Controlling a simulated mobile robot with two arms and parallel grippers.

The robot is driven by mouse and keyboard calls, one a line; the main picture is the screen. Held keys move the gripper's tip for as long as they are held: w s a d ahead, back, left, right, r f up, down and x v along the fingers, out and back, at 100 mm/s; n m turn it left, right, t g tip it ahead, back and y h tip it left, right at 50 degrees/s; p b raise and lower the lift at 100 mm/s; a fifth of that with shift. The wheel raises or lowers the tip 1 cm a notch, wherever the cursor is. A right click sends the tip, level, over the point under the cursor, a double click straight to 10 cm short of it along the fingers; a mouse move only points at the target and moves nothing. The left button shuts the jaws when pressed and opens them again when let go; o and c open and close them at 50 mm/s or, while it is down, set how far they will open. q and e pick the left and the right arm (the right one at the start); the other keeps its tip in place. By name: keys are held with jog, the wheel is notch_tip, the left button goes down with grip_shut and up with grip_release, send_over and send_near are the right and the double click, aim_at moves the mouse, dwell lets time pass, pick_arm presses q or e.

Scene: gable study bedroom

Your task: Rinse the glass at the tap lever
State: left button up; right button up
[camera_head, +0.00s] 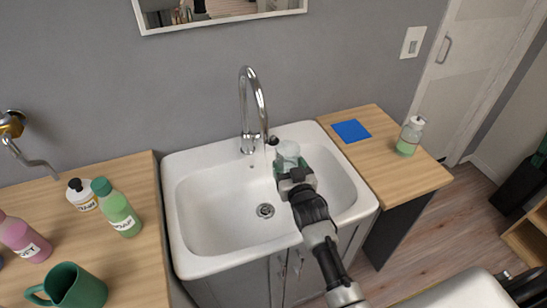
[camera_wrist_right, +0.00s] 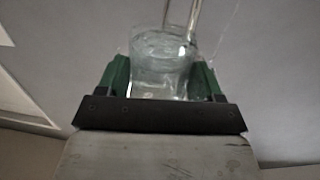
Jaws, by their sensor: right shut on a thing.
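A clear glass (camera_head: 288,151) is in my right gripper (camera_head: 288,168), above the right part of the white sink (camera_head: 205,232). The glass looks upright. In the right wrist view the glass (camera_wrist_right: 160,62) sits between my two green fingers, and a curved metal tube shows behind it. The chrome tap (camera_head: 243,110) stands at the back of the sink. Its dark-tipped lever (camera_head: 273,140) is just left of the glass; I cannot tell whether they touch. A faint thin streak shows below the spout, perhaps water. My left gripper is out of view.
The left wooden counter (camera_head: 135,262) holds a green bottle (camera_head: 117,210), a white bottle (camera_head: 82,196), a pink bottle (camera_head: 22,240) and a green mug (camera_head: 72,288). The right counter (camera_head: 400,170) holds a blue square (camera_head: 352,131) and a soap bottle (camera_head: 410,136). The basin's left side is clear.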

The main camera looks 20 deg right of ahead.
jog(key=shift+s+d+p, duration=0.35)
jog(key=shift+s+d, duration=0.25)
jog(key=shift+d, duration=0.2)
jog(key=shift+s+d+p, duration=0.35)
jog(key=shift+s+d, duration=0.2)
jog(key=shift+d, duration=0.25)
jog(key=s+d+r+p, duration=0.3)
jog(key=d+r+p, duration=0.1)
jog(key=p, duration=0.1)
dwell(0.6)
jog(key=shift+w, duration=0.1)
